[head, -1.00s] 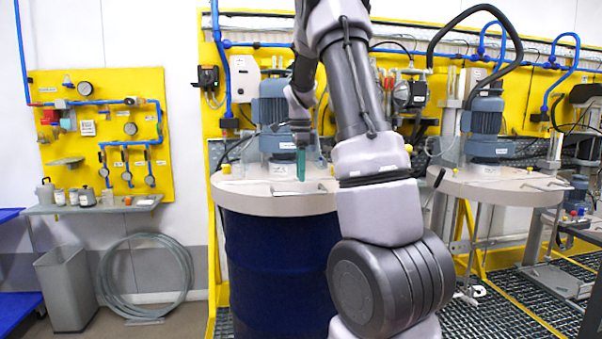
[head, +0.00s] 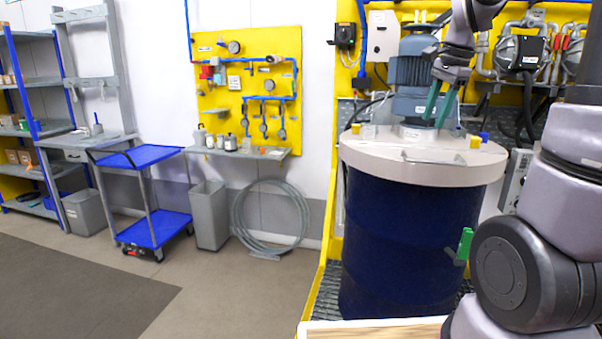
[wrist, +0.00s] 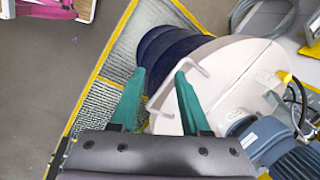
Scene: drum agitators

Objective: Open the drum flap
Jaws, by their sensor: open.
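The dark blue drum (head: 400,235) stands upright at the right of the head view, under a beige lid (head: 370,150). A thin pale handle (head: 432,159) lies along the lid's near part; the flap there looks flat, though its edges are hard to make out. In the wrist view the handle (wrist: 189,66) is a pale bent bar on the lid (wrist: 230,62). My gripper (head: 437,117) is open and empty, its teal fingers pointing down above the lid, behind the handle. In the wrist view my gripper's fingertips (wrist: 160,72) straddle part of the bar; contact cannot be told.
A blue-grey motor (head: 412,80) rises from the lid close behind my gripper. Yellow knobs (head: 475,142) stand on the lid's rim. A grey bin (head: 208,215), coiled hose (head: 270,220) and blue trolley (head: 155,230) are at left.

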